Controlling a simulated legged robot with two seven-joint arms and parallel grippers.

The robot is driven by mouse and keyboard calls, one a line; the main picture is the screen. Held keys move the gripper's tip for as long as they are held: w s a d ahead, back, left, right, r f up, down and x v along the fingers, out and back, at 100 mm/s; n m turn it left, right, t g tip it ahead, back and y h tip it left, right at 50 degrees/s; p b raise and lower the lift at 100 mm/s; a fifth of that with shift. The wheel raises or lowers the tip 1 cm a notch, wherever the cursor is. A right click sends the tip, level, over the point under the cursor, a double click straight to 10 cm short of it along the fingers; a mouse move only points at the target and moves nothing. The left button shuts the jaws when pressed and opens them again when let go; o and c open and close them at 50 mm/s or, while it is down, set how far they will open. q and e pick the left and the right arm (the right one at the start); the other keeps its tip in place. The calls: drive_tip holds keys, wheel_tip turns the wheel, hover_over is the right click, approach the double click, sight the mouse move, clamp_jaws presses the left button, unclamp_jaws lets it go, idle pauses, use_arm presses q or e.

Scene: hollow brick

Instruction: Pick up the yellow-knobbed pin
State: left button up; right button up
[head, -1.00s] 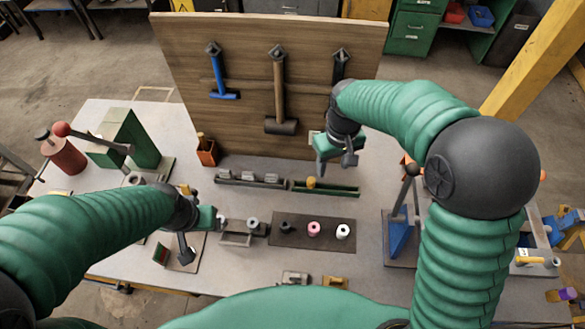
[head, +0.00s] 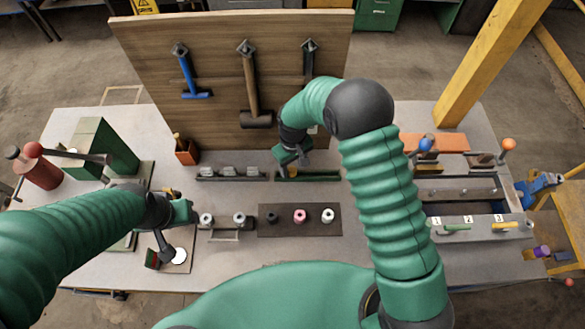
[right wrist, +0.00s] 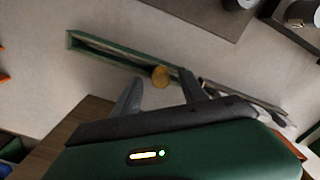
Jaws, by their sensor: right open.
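The yellow knob of the pin (right wrist: 160,76) shows in the right wrist view at the edge of a narrow green tray (right wrist: 110,50). The rest of the pin is hidden. In the head view the tray (head: 322,177) lies at the foot of the wooden board. My right gripper (right wrist: 160,88) is open and empty, its two fingers on either side of the knob in the picture; I cannot tell the remaining gap. In the head view it (head: 290,163) is over the left part of the tray. My left gripper (head: 178,232) is at the left; its jaws are unclear.
A wooden board (head: 215,120) with hammers stands behind the tray. A grey rack (head: 232,174) adjoins on the left. A dark mat (head: 285,230) with several spools lies in front. A blue-knobbed lever (head: 425,145) stands at the right.

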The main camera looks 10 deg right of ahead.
drive_tip(key=shift+s+a+f, duration=0.1)
drive_tip(key=shift+s+f, duration=0.05)
drive_tip(key=shift+f, duration=0.7)
drive_tip(key=shift+w+f, duration=0.15)
drive_tip(key=shift+w, duration=0.1)
drive_tip(key=shift+s, duration=0.1)
clamp_jaws()
